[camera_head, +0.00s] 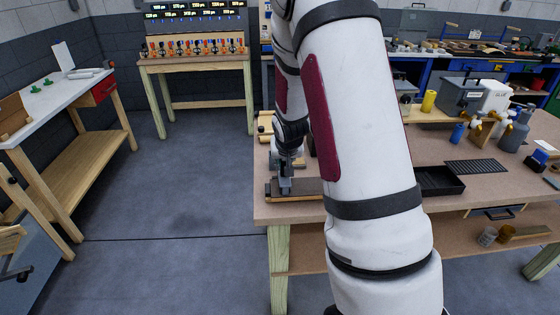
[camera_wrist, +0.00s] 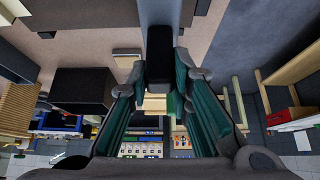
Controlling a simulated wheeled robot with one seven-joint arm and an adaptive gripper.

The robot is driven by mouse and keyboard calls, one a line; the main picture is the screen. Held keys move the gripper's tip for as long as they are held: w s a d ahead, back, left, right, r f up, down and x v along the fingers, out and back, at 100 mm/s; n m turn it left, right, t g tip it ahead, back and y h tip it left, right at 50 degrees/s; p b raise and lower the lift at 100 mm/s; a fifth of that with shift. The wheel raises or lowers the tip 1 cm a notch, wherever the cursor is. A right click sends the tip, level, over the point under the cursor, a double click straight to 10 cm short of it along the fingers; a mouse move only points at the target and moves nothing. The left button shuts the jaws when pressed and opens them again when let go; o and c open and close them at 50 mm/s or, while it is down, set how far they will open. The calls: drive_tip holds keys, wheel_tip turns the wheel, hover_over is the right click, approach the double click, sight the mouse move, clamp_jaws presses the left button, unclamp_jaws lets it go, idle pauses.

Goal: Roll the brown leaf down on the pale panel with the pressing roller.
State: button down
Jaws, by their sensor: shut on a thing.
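My gripper (camera_head: 287,158) is low over the left edge of the workbench, partly hidden by my arm. In the wrist view its green-lined fingers (camera_wrist: 168,105) are closed around a dark handle (camera_wrist: 158,62), which I take to be the pressing roller's. In the head view a grey piece (camera_head: 285,183) shows below the gripper, at a brown flat piece (camera_head: 307,187) near the bench's left edge. That brown piece looks like the leaf; my arm hides its right part. The pale panel cannot be told apart, and contact between roller and leaf is unclear.
The workbench (camera_head: 290,210) carries a black tray (camera_head: 440,181), a dark grid (camera_head: 477,166), a yellow cylinder (camera_head: 429,100) and grey machinery (camera_head: 460,96) to the right. Wooden pieces (camera_head: 265,124) lie behind my gripper. Open floor (camera_head: 180,200) lies left of the bench.

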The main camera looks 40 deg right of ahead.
drive_tip(key=s+d+p, duration=0.7)
drive_tip(key=s+d, duration=0.1)
drive_tip(key=d, duration=0.6)
drive_tip(key=shift+s+f, duration=0.15)
drive_tip(key=shift+s, duration=0.25)
idle(1.6)
drive_tip(key=shift+a, duration=0.15)
drive_tip(key=w+a+b, duration=0.2)
drive_tip(key=w+a, duration=0.3)
drive_tip(key=a, duration=0.2)
drive_tip(key=w+a+b, duration=0.1)
drive_tip(key=w+a, duration=0.3)
drive_tip(key=a, duration=0.4)
drive_tip(key=shift+w+a+b, duration=0.25)
drive_tip(key=shift+w+b, duration=0.1)
drive_tip(key=shift+b, duration=0.05)
idle(1.8)
drive_tip(key=shift+d, duration=0.1)
